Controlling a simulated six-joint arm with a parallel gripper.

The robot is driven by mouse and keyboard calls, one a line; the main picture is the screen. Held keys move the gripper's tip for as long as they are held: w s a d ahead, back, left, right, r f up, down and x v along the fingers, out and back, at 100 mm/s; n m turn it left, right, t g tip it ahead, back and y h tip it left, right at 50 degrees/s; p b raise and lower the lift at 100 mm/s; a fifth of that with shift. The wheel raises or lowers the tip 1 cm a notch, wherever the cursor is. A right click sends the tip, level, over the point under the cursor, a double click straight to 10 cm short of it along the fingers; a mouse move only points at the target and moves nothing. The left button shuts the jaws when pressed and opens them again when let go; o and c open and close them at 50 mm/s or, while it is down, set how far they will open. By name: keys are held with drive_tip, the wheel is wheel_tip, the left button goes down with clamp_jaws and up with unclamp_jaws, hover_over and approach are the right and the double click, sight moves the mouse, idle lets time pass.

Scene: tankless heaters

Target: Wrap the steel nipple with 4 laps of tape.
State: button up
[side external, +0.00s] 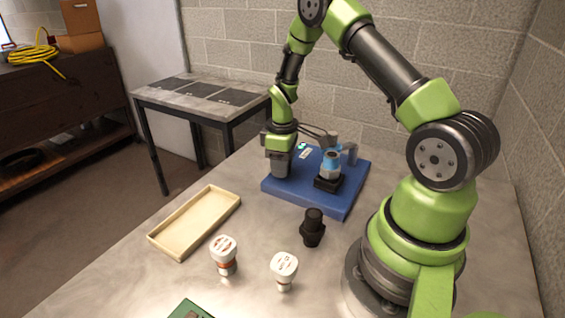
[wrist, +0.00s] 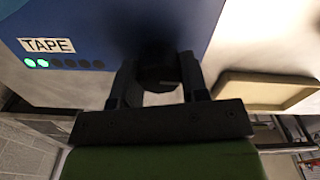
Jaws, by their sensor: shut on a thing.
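The blue board (side external: 335,205) lies on the table. On it, a steel and light-blue cylinder (side external: 330,165) stands upright in a black block; I cannot tell if it is the nipple or how much tape is on it. My gripper (side external: 281,172) is low over the board's left part. In the wrist view, my gripper (wrist: 158,88) is shut on a dark round thing (wrist: 158,74), mostly in shadow; I cannot tell what it is. Beside it is a label reading TAPE (wrist: 46,45), with a row of lights (wrist: 43,63), two lit green and the others dark.
A shallow wooden tray (side external: 196,222) lies left of the board; it also shows in the wrist view (wrist: 268,92). Two white-capped containers (side external: 224,255) (side external: 284,270) and a black fitting (side external: 313,228) stand in front. A green card (side external: 190,309) lies at the near edge.

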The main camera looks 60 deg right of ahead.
drive_tip(key=shift+m, duration=0.3)
drive_tip(key=m, duration=0.3)
drive_tip(key=shift+m, duration=0.4)
drive_tip(key=m, duration=0.4)
drive_tip(key=shift+m, duration=0.3)
drive_tip(key=m, duration=0.8)
drive_tip(key=shift+s+m, duration=0.1)
drive_tip(key=shift+m, duration=0.2)
drive_tip(key=o, duration=0.9)
drive_tip(key=shift+o, duration=0.2)
